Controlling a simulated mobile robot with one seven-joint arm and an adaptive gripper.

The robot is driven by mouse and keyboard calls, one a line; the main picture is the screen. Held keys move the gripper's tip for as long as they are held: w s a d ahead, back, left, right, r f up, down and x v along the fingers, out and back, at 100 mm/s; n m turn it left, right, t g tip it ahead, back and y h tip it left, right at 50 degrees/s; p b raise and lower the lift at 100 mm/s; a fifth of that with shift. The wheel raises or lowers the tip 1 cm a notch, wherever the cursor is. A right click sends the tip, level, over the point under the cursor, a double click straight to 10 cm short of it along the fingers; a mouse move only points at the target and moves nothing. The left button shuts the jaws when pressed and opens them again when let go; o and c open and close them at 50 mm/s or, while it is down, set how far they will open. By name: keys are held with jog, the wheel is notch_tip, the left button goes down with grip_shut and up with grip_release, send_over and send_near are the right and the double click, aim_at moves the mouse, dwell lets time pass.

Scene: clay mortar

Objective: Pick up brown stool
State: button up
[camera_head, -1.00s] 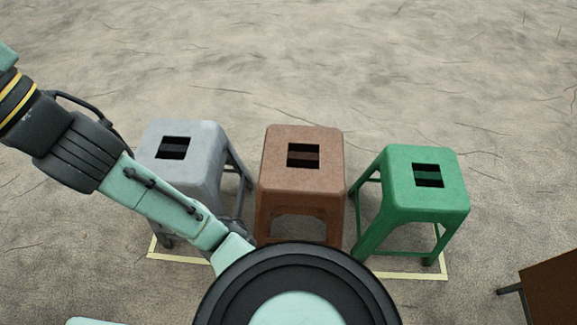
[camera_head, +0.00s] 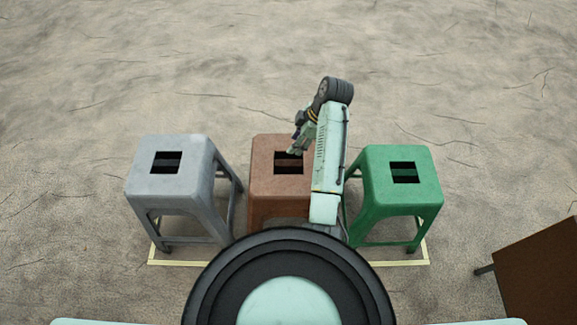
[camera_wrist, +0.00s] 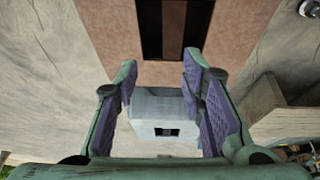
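The brown stool (camera_head: 266,165) stands upright between a grey and a green stool. It has a dark rectangular opening in its seat. My arm hides part of its right side. My gripper (camera_head: 294,149) is over its seat, near the opening. In the wrist view the brown seat (camera_wrist: 115,25) fills the upper middle, with the opening crossed by a brown bar at the top. My gripper (camera_wrist: 158,75) is open there, its fingers apart with purple pads facing each other. Nothing is gripped. Whether a fingertip touches the seat cannot be told.
The grey stool (camera_head: 178,182) stands to the left and the green stool (camera_head: 385,190) to the right, both close by. A pale yellow line (camera_head: 395,263) marks the floor. A brown panel-like piece of furniture (camera_head: 540,270) is at the lower right. The floor behind is clear.

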aim_at(289, 162)
jog(key=shift+s+d+f+g+b, duration=0.3)
jog(key=shift+s+d+f, duration=0.15)
jog(key=shift+s+f, duration=0.2)
jog(key=b+x, duration=0.3)
jog(key=x, duration=0.1)
jog(key=shift+s, duration=0.1)
jog(key=shift+a+f+b, duration=0.15)
jog(key=shift+f+b, duration=0.35)
jog(key=shift+b, duration=0.05)
jog(key=p+x, duration=0.2)
jog(key=x, duration=0.2)
jog(key=shift+f, duration=0.3)
jog(key=shift+a+f, duration=0.1)
jog(key=shift+f, duration=0.15)
jog(key=shift+f, duration=0.25)
grip_shut()
